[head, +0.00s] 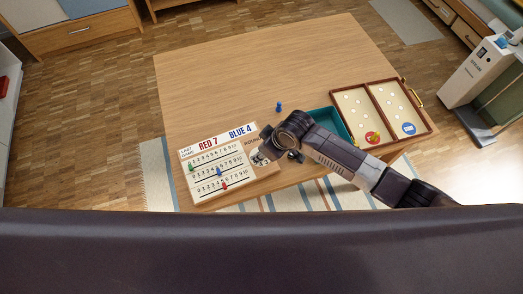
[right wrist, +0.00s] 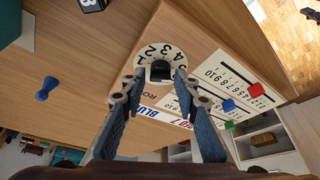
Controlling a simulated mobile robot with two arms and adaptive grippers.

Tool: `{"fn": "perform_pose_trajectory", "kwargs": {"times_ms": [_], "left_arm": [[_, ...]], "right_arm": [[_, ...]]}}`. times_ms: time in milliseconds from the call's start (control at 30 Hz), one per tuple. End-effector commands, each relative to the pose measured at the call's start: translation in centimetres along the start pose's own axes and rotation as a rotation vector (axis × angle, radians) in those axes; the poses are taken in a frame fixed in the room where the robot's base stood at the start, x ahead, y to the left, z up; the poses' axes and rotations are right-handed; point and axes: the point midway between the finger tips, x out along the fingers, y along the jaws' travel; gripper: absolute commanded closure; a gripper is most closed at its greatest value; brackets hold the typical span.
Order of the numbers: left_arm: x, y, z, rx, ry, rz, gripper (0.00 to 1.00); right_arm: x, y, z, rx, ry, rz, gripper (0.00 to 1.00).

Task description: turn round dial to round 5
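The round dial (right wrist: 151,55) is a pale disc with black numbers around its edge and a dark knob (right wrist: 161,71) at its middle. It sits beside the scoreboard (head: 213,170), which reads RED 7 and BLUE 4. My right gripper (right wrist: 159,77) is open, with its fingertips on either side of the knob and small gaps seeming to show. I cannot tell which number the knob points to. In the head view my right gripper (head: 270,153) and wrist hide most of the dial. My left gripper is not in view.
A blue pawn (head: 279,106) stands on the wooden table (head: 235,75). A teal tray (head: 327,119) and an open brown game case (head: 378,107) with red and blue discs lie to the right. Coloured pegs sit on the scoreboard. The table's far half is clear.

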Motion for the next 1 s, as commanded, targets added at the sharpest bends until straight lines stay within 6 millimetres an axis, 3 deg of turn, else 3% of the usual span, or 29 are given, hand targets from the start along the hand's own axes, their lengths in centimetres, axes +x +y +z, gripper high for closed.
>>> {"fn": "perform_pose_trajectory", "kwargs": {"times_ms": [333, 467, 1000], "left_arm": [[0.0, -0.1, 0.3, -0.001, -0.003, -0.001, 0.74], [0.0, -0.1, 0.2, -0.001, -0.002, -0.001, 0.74], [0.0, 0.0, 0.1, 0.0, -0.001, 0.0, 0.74]], "right_arm": [[-0.1, 0.0, 0.0, -0.001, 0.0, 0.0, 0.63], [-1.0, 0.1, 0.0, -0.001, 0.001, 0.0, 0.63], [-10.7, 0.0, 0.0, -0.001, 0.001, 0.0, 0.63]]}}
